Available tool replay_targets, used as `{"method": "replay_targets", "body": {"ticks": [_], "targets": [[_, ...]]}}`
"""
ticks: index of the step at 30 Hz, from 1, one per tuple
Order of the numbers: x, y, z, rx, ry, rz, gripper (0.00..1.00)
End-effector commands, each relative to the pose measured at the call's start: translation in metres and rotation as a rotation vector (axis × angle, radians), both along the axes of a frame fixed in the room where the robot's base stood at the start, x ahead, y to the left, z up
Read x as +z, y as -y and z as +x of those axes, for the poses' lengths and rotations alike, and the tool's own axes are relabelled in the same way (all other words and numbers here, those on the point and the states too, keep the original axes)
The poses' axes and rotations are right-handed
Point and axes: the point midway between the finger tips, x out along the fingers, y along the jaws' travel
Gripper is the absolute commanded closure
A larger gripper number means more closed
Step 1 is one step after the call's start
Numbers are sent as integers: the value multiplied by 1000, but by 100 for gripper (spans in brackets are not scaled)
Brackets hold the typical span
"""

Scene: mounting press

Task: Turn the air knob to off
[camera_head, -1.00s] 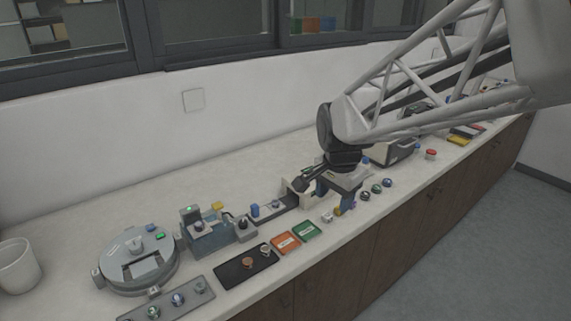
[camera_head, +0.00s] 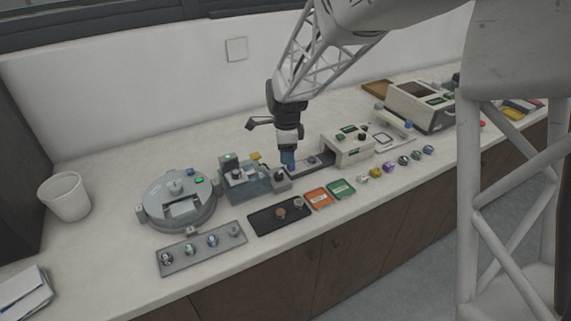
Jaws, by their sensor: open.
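My gripper (camera_head: 289,168) points down over the left part of a low dark rail (camera_head: 325,158). Its blue fingers look close together at this angle, and I see nothing held clear of the bench. The blue-grey press unit (camera_head: 251,181) with a green light stands just left of the fingers. A small knob (camera_head: 237,174) shows on that unit, and a dark-topped block (camera_head: 280,174) sits at its right end, close to the fingers. Labels are too small to read, so I cannot tell which knob is the air knob. The fingers hide the rail part behind them.
A round grey machine (camera_head: 178,202) and a tray of knob-like pieces (camera_head: 202,248) are at left. A black mat (camera_head: 280,217) and orange (camera_head: 316,198) and green (camera_head: 341,188) trays lie in front. A beige box (camera_head: 347,144) stands right of the rail.

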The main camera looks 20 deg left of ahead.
Motion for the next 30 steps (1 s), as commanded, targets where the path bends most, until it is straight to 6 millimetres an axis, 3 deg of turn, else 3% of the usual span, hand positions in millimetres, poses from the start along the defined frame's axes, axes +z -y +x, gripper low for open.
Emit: {"method": "replay_targets", "body": {"ticks": [3,7,22,30], "targets": [[-12,-17,3,-34,-6,-3,43],[-17,-26,5,-54,-9,-5,43],[-21,-27,5,-57,-10,-5,43],[-42,-27,5,-57,-11,-6,43]]}}
